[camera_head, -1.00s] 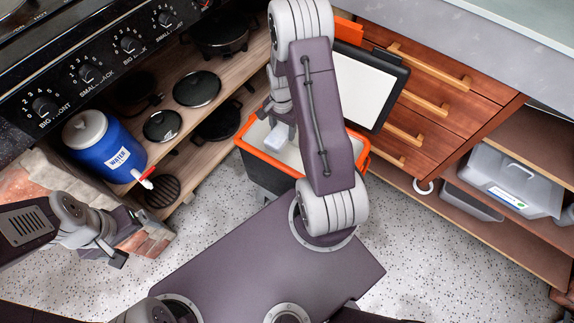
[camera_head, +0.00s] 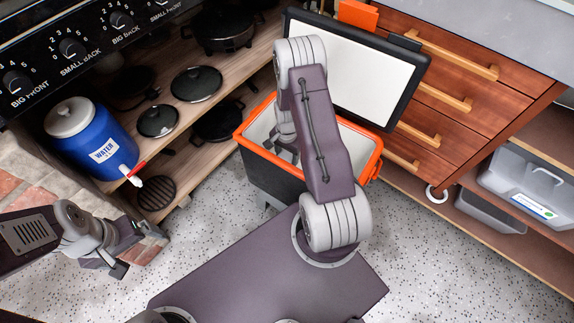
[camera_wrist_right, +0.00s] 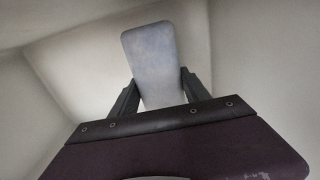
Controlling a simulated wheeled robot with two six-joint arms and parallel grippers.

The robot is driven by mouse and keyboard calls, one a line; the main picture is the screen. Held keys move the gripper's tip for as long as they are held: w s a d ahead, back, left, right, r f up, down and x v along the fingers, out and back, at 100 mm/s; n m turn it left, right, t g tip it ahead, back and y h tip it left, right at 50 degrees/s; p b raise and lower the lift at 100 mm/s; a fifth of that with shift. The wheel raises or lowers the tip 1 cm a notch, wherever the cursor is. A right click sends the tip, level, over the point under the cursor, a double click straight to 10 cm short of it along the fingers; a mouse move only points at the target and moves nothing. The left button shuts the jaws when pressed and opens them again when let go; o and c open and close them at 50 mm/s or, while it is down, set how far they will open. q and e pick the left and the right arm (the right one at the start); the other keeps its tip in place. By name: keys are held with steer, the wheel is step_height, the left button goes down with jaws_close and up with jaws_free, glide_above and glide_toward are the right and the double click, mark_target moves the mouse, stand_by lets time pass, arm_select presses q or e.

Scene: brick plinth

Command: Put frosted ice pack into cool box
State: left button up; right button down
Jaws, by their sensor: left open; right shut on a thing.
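The frosted ice pack (camera_wrist_right: 152,55) is a pale blue-grey rounded slab. In the right wrist view it sits between the two fingers of my right gripper (camera_wrist_right: 156,85), which is shut on it. Pale inner walls of the cool box surround it. The cool box (camera_head: 268,168) is dark with an orange rim, and its white-lined lid (camera_head: 345,70) stands open. In the head view my right gripper (camera_head: 284,150) is down inside the box, and the ice pack is hidden there. My left gripper (camera_head: 135,252) is open and empty, left of the box above the floor.
A blue water jug (camera_head: 95,145) stands on the brick plinth (camera_head: 28,175) side. Wooden shelves with pans (camera_head: 195,84) lie behind. Wooden drawers (camera_head: 450,85) and a plastic bin (camera_head: 525,180) are at the right. The speckled floor (camera_head: 440,260) at lower right is clear.

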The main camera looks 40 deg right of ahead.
mark_target(287, 155)
steer(key=shift+f+b, duration=1.35)
steer(key=shift+f, duration=1.05)
steer(key=shift+r, duration=0.2)
steer(key=shift+f, duration=0.15)
steer(key=c, duration=0.5)
jaws_free()
step_height(287, 155, up, 12)
steer(key=p, duration=0.7)
steer(key=shift+r+p, duration=0.2)
steer(key=shift+p, duration=0.2)
steer(key=shift+f, duration=0.1)
